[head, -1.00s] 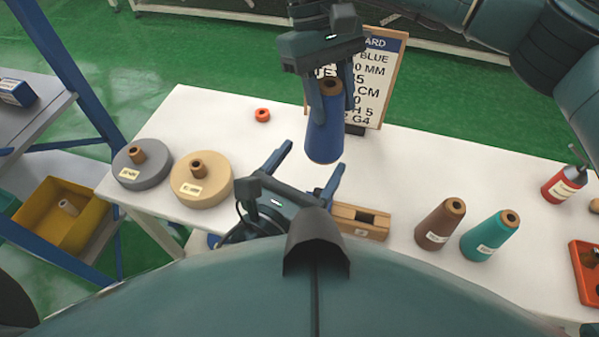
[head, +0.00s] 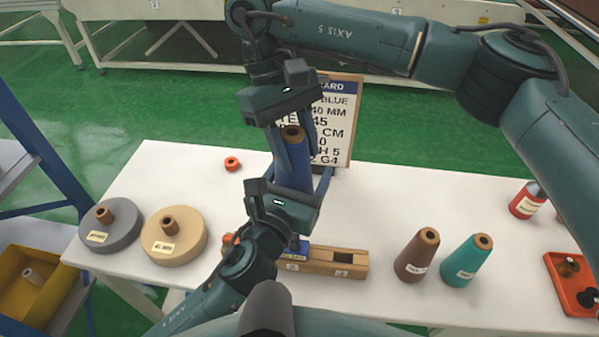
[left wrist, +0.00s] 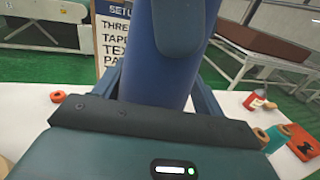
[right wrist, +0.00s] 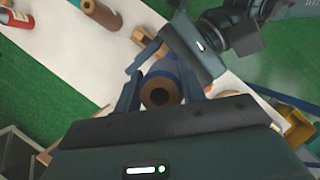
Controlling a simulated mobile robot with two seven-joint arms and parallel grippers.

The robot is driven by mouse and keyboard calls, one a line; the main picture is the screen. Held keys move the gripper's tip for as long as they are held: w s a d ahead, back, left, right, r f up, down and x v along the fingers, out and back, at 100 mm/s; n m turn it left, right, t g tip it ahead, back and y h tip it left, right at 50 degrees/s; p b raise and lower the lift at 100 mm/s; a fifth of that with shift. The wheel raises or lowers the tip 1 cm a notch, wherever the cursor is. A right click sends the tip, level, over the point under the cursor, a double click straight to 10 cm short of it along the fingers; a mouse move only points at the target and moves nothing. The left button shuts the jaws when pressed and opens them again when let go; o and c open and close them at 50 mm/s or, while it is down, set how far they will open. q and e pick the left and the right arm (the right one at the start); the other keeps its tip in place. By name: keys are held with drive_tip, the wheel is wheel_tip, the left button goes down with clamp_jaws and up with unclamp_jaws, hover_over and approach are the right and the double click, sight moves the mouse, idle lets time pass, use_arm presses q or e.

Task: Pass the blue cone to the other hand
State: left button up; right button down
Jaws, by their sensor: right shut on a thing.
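The blue cone (head: 291,178), with a brown top, hangs upright above the white table in the head view. My right gripper (head: 294,148) is shut on its upper part from above. My left gripper (head: 300,181) is at its lower part, open, with one finger on each side. In the left wrist view the cone (left wrist: 150,88) stands between the left fingers, and a right finger shows on it above. In the right wrist view the brown top of the cone (right wrist: 158,92) lies between the right fingers. Whether the left fingers touch the cone is unclear.
A sign board (head: 338,115) stands close behind the cone. A wooden block holder (head: 335,262) is below the left gripper. Brown (head: 417,255) and teal (head: 467,260) cones stand to the right. Grey (head: 110,228) and tan (head: 174,237) discs lie at left.

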use_arm(q)
drive_tip(key=shift+s+d, duration=0.15)
drive_tip(key=c, duration=1.1)
use_arm(e)
drive_tip(key=shift+a, duration=0.1)
use_arm(q)
drive_tip(key=shift+r, duration=0.1)
use_arm(e)
drive_tip(key=c, duration=1.2)
unclamp_jaws()
drive_tip(key=o, duration=0.4)
drive_tip(key=shift+o, duration=0.2)
